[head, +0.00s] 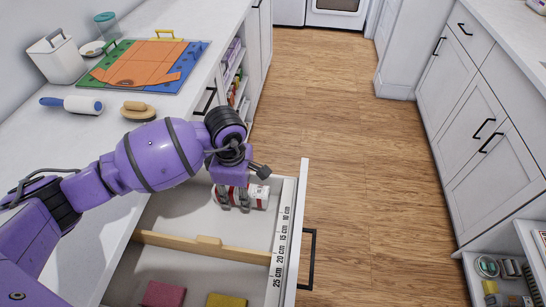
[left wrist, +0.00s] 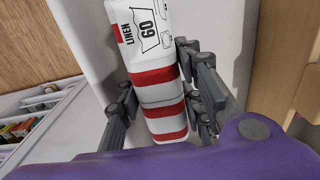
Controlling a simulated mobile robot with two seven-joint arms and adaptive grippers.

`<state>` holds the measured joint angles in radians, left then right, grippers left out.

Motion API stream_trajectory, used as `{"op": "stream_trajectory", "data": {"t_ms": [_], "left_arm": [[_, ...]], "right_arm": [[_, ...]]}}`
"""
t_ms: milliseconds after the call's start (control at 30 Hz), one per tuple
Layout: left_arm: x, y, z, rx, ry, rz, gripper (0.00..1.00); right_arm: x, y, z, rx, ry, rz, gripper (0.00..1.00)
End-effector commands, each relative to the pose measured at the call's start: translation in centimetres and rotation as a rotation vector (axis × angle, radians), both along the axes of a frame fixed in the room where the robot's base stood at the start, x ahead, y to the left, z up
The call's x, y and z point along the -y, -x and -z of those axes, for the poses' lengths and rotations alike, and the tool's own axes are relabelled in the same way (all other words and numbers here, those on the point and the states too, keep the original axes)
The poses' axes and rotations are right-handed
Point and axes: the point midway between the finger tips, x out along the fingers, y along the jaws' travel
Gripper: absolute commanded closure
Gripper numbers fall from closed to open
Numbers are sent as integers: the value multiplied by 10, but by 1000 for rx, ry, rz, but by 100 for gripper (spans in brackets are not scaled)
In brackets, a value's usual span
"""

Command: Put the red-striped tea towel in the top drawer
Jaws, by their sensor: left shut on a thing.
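The red-striped tea towel (head: 258,196) is a white roll with red bands. It also shows in the left wrist view (left wrist: 158,95), where its end reads "LINEN 60". My left gripper (head: 234,197) is shut on the towel, with its fingers on both sides of the roll. The towel is over or in the far compartment of the open top drawer (head: 299,205); I cannot tell whether it touches the drawer floor. My right gripper is not in view.
A wooden divider (head: 205,246) splits the drawer. A red sponge (head: 163,294) and a yellow sponge (head: 226,301) lie in the near compartment. The floor at right is clear.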

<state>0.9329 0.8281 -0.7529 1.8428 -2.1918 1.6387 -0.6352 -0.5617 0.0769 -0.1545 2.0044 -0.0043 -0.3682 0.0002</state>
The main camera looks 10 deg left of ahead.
Motion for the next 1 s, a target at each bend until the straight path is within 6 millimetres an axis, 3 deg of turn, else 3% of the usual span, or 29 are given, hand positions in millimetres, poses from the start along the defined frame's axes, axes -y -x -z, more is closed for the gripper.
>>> {"op": "stream_trajectory", "data": {"t_ms": [333, 700, 733, 767, 1000], "left_arm": [[0, 1, 39, -2, -1, -1, 93], [-1, 1, 44, -1, -1, 1, 93], [-1, 1, 45, -1, -1, 1, 65], [-1, 1, 44, -1, -1, 1, 61], [0, 0, 43, 0, -1, 1, 58]], "right_arm": [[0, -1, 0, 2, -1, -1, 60], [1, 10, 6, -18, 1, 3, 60], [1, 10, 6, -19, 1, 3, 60], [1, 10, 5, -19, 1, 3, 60], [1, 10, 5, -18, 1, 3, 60]]}}
